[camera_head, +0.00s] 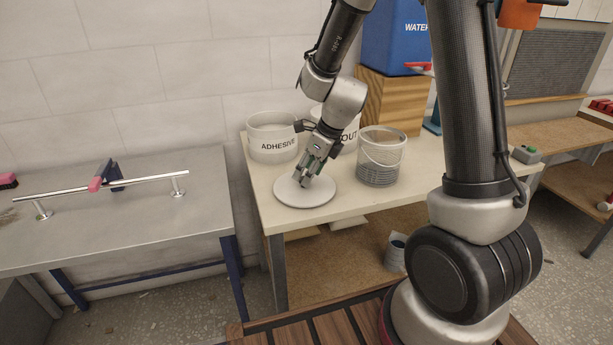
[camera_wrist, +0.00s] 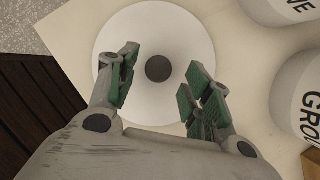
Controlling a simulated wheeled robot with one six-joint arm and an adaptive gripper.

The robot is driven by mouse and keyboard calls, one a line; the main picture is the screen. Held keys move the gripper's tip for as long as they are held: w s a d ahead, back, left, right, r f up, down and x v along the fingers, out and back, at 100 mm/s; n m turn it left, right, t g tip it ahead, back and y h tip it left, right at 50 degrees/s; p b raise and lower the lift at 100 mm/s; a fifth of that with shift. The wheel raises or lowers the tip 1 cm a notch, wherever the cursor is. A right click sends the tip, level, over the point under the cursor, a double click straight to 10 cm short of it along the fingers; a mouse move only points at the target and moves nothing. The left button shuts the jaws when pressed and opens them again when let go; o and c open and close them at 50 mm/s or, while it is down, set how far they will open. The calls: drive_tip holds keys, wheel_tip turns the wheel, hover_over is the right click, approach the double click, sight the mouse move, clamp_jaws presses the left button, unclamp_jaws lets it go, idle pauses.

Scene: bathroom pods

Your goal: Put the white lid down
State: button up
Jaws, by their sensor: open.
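The white lid (camera_head: 292,194) is a round disc lying flat on the cream table near its front left corner. In the wrist view the lid (camera_wrist: 150,25) shows a dark round knob (camera_wrist: 159,68) at its centre. My gripper (camera_head: 307,184) is low over the lid. In the wrist view my gripper (camera_wrist: 161,82) is open, with its green-padded fingers on either side of the knob and apart from it. The lid appears to rest on the tabletop.
An ADHESIVE bucket (camera_head: 272,143), a bucket partly hidden by my arm (camera_head: 349,130), and an open wire-handled bucket (camera_head: 381,160) stand behind the lid. A blue WATER container (camera_head: 391,40) sits on a wooden box. A grey table (camera_head: 120,220) with a metal rail is at left.

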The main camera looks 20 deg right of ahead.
drive_tip(key=v, duration=1)
drive_tip(key=s+d+r+n+h, duration=0.1)
drive_tip(key=s+d+r+n, duration=0.2)
drive_tip(key=s+n, duration=0.4)
drive_tip(key=s+d+r+n+h, duration=0.1)
drive_tip(key=s+d+r+n, duration=0.3)
drive_tip(key=s+n, duration=0.4)
drive_tip(key=s+d+r+n+t+h, duration=0.1)
drive_tip(key=s+d+r+n, duration=0.3)
drive_tip(key=s+n, duration=0.4)
drive_tip(key=n, duration=0.4)
drive_tip(key=shift+d, duration=0.25)
